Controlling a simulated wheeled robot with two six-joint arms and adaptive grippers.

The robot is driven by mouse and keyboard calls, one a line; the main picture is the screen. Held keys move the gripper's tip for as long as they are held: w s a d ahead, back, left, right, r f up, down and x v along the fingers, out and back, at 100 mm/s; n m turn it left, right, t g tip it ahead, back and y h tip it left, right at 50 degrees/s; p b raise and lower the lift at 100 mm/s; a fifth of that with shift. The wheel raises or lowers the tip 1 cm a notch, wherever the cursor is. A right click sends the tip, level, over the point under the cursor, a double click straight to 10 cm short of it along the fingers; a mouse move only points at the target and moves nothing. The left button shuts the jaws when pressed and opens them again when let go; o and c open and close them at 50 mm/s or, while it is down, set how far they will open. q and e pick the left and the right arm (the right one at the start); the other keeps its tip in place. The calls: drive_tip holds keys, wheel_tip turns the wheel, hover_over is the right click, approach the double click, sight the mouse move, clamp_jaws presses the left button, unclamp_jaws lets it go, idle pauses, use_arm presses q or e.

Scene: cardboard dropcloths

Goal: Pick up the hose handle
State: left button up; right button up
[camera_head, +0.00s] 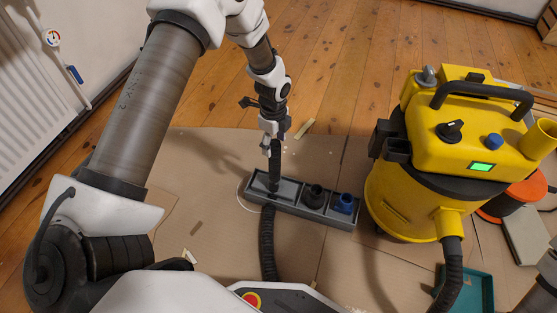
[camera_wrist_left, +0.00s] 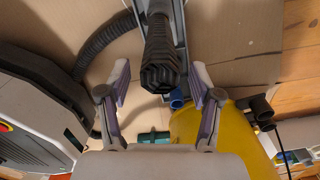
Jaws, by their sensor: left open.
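The hose handle (camera_wrist_left: 160,50) is a dark ribbed grip pointing up at the camera in the left wrist view. In the head view it (camera_head: 274,165) stands upright in the left end of a grey tray (camera_head: 322,217). My left gripper (camera_wrist_left: 160,88) is open, its two fingertips on either side of the handle's end with gaps showing. In the head view the gripper (camera_head: 273,138) is at the handle's top, partly hiding it. A black ribbed hose (camera_head: 267,245) runs from the tray toward me. My right gripper is not in view.
A yellow vacuum (camera_head: 400,200) stands close on the right, with a teal tray (camera_head: 478,291) in front. Cardboard (camera_head: 205,160) left of the tray is mostly clear.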

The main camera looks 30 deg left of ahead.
sight(274, 157)
use_arm(q)
wheel_tip(274, 157, down, 8)
drive_tip(key=b, duration=0.5)
drive_tip(key=shift+r, duration=0.45)
clamp_jaws()
